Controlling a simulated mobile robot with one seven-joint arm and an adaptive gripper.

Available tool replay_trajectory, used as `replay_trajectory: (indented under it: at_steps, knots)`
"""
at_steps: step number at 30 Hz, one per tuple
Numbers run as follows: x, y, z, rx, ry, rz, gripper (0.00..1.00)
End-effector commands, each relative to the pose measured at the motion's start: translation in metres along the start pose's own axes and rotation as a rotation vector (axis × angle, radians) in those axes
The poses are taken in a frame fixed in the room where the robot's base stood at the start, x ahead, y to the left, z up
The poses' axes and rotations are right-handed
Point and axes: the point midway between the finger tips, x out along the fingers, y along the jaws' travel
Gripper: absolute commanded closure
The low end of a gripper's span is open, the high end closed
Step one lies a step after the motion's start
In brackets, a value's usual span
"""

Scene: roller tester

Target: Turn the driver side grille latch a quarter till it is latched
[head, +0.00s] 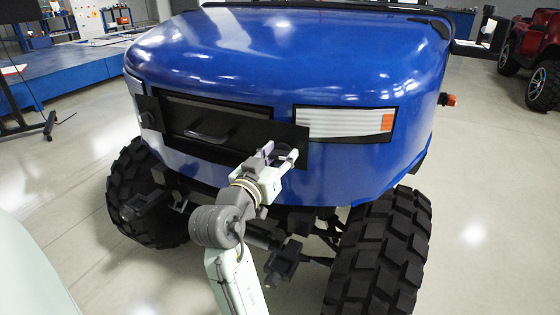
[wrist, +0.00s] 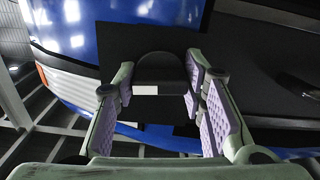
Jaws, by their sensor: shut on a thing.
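The driver side grille latch (wrist: 160,68) is a dark rounded knob with a small pale rectangle below it in the wrist view. It sits on the black grille panel (wrist: 240,30). My gripper (wrist: 162,85) has its purple-padded fingers on both sides of the latch and is shut on it. In the head view my gripper (head: 281,153) is at the right end of the grille (head: 215,115), beside the white headlight (head: 338,123), and largely hides this latch. The latch's exact turn angle is hard to tell.
The blue vehicle body (head: 300,55) rises above the grille. A handle (head: 210,132) sticks out of the grille's middle, and another dark latch (head: 149,113) sits at its left end. Big tyres (head: 380,255) stand on either side below.

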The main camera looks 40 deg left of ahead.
Motion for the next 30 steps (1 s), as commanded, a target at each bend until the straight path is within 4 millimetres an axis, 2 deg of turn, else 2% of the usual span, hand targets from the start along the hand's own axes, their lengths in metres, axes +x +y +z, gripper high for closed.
replay_trajectory:
  at_steps: [9, 25, 26, 30]
  knots:
    - [-0.0003, -0.0005, 0.0010, 0.113, -0.001, -0.001, 0.90]
    - [-0.0003, -0.0004, 0.0003, 0.135, -0.001, -0.001, 0.90]
    - [-0.0003, -0.0004, 0.0003, 0.135, -0.001, -0.001, 0.61]
    - [-0.0002, -0.0003, 0.0002, 0.134, -0.001, -0.001, 0.52]
